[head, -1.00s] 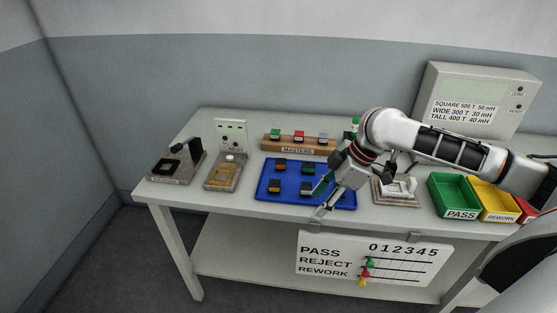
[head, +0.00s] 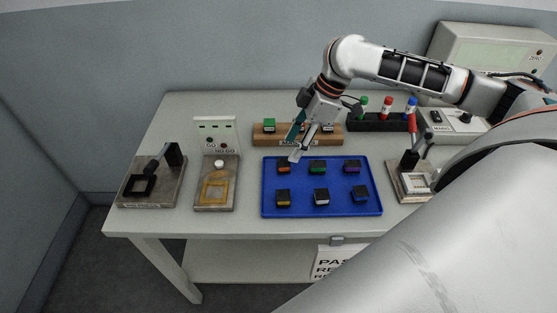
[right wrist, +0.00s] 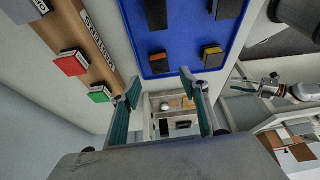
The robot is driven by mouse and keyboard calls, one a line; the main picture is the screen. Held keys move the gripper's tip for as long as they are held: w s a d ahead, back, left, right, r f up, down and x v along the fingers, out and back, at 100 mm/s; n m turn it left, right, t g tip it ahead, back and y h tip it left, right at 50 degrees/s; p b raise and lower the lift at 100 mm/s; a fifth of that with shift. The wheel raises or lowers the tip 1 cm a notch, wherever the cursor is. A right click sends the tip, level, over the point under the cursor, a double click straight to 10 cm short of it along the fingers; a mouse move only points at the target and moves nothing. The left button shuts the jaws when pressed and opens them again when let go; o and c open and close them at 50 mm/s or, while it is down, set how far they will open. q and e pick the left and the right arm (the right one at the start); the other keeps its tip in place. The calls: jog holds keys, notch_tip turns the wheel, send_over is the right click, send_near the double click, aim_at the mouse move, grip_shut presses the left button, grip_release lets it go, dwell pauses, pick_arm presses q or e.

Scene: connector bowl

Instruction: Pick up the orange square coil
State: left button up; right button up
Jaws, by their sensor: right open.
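The orange square coil (head: 283,168) is a small dark block with an orange band. It sits at the back left of the blue tray (head: 373,209). It also shows in the right wrist view (right wrist: 158,62), just beyond the fingertips. My right gripper (head: 294,144) is open and empty, above the tray's back left edge and close behind the coil in the head view. In the right wrist view its two teal-padded fingers (right wrist: 160,82) stand apart, with the coil roughly in line with the gap.
Several other coils share the tray, among them a green one (head: 318,167) to the right and a yellow one (head: 283,198) in front. The wooden masters rail (head: 263,138) stands close behind. A go/no-go fixture (head: 214,190) is to the left.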

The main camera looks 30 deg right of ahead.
aim_at(283, 162)
jog(key=shift+x, duration=0.95)
jog(key=shift+b+x, duration=0.4)
jog(key=shift+x, duration=2)
jog(key=shift+r, duration=0.1)
jog(key=c, duration=1.2)
